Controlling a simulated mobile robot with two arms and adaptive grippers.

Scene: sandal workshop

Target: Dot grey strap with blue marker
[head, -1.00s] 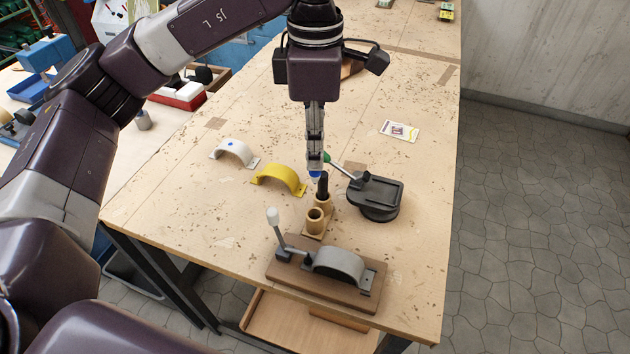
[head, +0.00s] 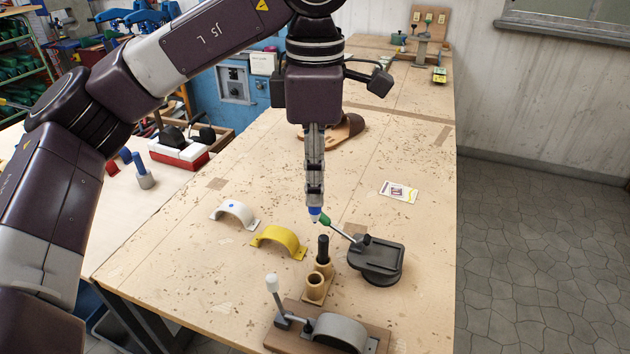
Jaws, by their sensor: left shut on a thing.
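My left gripper (head: 315,190) points down over the middle of the bench, shut on the blue marker (head: 314,212). Only the marker's lower end shows below the fingers, clear of the marker holder. The grey strap (head: 341,328) lies arched over a form on a brown wooden fixture at the front, nearer than the gripper and low in the picture. A white-knobbed lever (head: 273,285) stands at the fixture's left. The wooden holder (head: 317,283) has one empty cup and one with a black marker (head: 323,246). My right gripper is out of view.
A black device (head: 378,262) with a green-handled lever stands close on the right. A card (head: 398,191) and a brown sandal (head: 343,131) lie farther back.

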